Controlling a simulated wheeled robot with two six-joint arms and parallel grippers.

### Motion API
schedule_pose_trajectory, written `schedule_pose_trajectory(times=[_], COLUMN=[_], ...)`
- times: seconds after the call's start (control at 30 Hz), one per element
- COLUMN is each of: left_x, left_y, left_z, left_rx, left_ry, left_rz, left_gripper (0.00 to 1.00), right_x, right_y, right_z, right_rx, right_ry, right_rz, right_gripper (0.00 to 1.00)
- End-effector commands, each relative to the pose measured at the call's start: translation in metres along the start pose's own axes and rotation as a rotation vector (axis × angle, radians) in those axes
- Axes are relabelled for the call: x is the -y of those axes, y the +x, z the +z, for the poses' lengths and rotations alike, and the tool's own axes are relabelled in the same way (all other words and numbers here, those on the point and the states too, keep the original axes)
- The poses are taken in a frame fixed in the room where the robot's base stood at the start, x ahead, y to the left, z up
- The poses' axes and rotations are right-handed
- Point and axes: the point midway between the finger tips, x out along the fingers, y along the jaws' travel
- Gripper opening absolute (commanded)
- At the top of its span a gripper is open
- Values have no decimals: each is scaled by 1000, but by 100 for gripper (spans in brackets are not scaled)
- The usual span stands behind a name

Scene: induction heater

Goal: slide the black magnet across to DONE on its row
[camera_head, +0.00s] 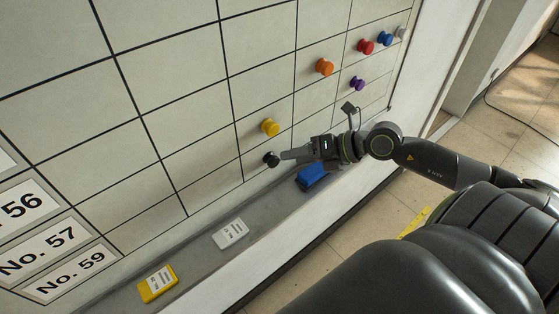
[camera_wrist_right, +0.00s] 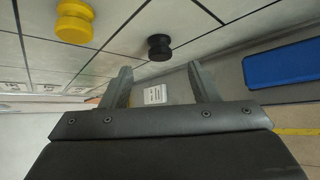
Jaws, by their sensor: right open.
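The black magnet (camera_head: 271,159) is a small spool-shaped knob on the lowest row of the white gridded board (camera_head: 185,145). In the right wrist view the black magnet (camera_wrist_right: 159,47) sits beyond the two fingers, roughly centred between them. My right gripper (camera_head: 284,155) reaches in from the right with its fingertips close to the magnet. In the wrist view the right gripper (camera_wrist_right: 160,80) is open, with nothing between its fingers. Whether a finger touches the magnet cannot be told. No DONE label is visible. My left gripper is not in view.
A yellow magnet (camera_head: 270,127) sits just above the black one. Orange (camera_head: 324,67), purple (camera_head: 357,83), red (camera_head: 365,46) and blue (camera_head: 385,38) magnets are farther right. The ledge below holds a blue eraser (camera_head: 311,176), a white box (camera_head: 230,234) and a yellow box (camera_head: 158,283).

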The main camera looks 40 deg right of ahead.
Motion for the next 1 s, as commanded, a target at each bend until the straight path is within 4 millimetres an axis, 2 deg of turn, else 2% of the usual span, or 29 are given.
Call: schedule_pose_trajectory(times=[0.5, 0.7, 1.0], left_x=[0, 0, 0], left_y=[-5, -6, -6], left_z=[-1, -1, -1], left_rx=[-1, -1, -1], left_ry=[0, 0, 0], left_rz=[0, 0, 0], left_gripper=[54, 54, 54], right_x=[0, 0, 0], right_y=[48, 56, 58], right_z=[1, 0, 0], right_rx=[3, 0, 0], right_ry=[1, -1, -1], right_rz=[2, 1, 0], right_gripper=[55, 55, 55])
